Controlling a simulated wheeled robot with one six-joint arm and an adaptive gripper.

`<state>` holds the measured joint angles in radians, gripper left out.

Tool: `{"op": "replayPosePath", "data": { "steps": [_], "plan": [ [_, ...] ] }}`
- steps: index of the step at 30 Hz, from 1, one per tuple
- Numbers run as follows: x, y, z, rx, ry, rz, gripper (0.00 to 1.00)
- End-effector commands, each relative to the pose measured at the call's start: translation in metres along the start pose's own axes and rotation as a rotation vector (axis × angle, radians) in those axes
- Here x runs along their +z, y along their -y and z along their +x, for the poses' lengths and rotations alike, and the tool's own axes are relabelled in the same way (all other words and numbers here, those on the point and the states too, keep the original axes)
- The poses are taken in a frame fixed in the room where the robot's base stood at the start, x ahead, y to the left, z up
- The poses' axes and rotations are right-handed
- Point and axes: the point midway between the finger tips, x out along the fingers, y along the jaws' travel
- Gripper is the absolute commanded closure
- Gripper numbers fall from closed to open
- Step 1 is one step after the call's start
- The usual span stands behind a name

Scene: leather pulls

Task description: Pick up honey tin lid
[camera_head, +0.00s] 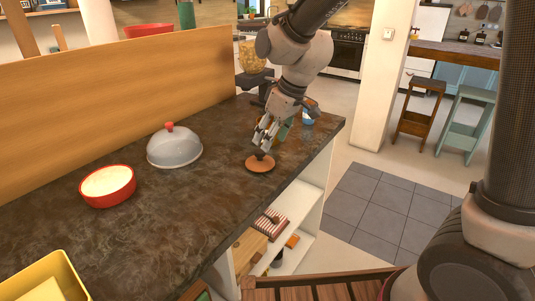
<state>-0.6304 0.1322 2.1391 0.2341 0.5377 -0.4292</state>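A round, flat brown lid (260,166) with a small dark knob lies on the dark stone counter, near its front edge and right of centre. It looks like the honey tin lid. My gripper (262,147) points down directly above the lid, with its fingertips close to the knob. The two fingers look apart with a gap between them. I cannot tell whether they touch the knob. A small item with blue (308,117) and a green item (283,130) are partly hidden behind my gripper.
A grey dome cover (175,148) with a red knob and a red bowl (108,186) stand left on the counter (190,215). A yellow container (45,278) is at the lower left. A wooden panel (130,85) runs along the back. The counter between bowl and lid is clear.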

Motion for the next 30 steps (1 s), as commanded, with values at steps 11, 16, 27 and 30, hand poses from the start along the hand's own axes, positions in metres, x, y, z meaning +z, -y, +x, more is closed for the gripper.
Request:
{"op": "replayPosePath", "data": {
  "steps": [11,16,27,30],
  "plan": [
    [-0.008,-0.003,0.025,0.011,-0.028,-0.061,0.46],
    [-0.012,-0.004,0.049,0.011,-0.026,-0.059,0.46],
    [-0.015,-0.004,0.078,0.012,-0.029,-0.059,0.46],
    [-0.015,-0.004,0.078,0.012,-0.029,-0.059,0.46]
  ]
}}
